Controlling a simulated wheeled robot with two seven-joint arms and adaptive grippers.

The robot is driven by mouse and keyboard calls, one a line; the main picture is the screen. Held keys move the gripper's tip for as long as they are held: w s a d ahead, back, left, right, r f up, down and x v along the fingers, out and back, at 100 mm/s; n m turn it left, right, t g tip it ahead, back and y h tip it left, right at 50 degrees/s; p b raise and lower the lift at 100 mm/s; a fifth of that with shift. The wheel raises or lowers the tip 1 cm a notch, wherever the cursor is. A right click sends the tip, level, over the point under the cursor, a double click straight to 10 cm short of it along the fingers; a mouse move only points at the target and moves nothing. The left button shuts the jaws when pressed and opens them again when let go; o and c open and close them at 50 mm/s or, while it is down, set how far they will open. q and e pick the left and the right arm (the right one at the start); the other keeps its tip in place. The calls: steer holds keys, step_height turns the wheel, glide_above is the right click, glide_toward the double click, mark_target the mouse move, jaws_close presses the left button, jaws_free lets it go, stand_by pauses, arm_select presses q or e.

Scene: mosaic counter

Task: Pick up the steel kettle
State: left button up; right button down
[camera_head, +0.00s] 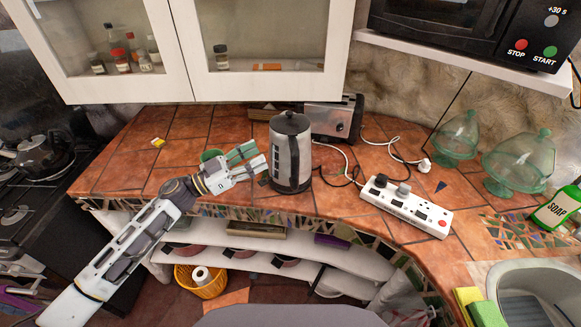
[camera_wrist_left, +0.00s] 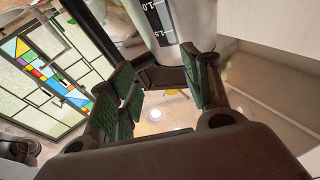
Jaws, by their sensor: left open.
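The steel kettle (camera_head: 290,152), with a black lid, black base and black handle, stands upright on the tiled counter (camera_head: 185,130). My left gripper (camera_head: 254,156) is just left of the kettle, its green-padded fingers open and pointing at the kettle's side. In the left wrist view the kettle (camera_wrist_left: 180,22) shows its steel body and a black level scale, just beyond my open fingers (camera_wrist_left: 165,90). I cannot tell whether a finger touches it. My right gripper is not in view.
A toaster (camera_head: 334,119) stands behind the kettle. A white power strip (camera_head: 408,206) with cords lies to its right. Glass domes (camera_head: 517,162) and a soap bottle (camera_head: 557,207) stand farther right. Cabinets (camera_head: 255,83) hang above. The counter left of the kettle is mostly clear.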

arm_select(q)
steer(key=s+f+m+g, duration=0.1)
steer(key=g, duration=0.1)
steer(key=s+a+m+g, duration=0.1)
steer(key=g, duration=0.1)
steer(key=s+a+f+m+g, duration=0.1)
steer(key=g, duration=0.2)
steer(key=shift+s+f+y, duration=0.1)
steer(key=shift+f+y, duration=0.2)
steer(key=w+d+p, duration=0.1)
steer(key=d, duration=0.7)
steer(key=shift+d, duration=0.25)
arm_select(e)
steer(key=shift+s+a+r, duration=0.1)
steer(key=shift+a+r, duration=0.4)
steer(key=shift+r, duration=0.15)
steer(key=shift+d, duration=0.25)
arm_select(q)
steer(key=shift+d, duration=0.1)
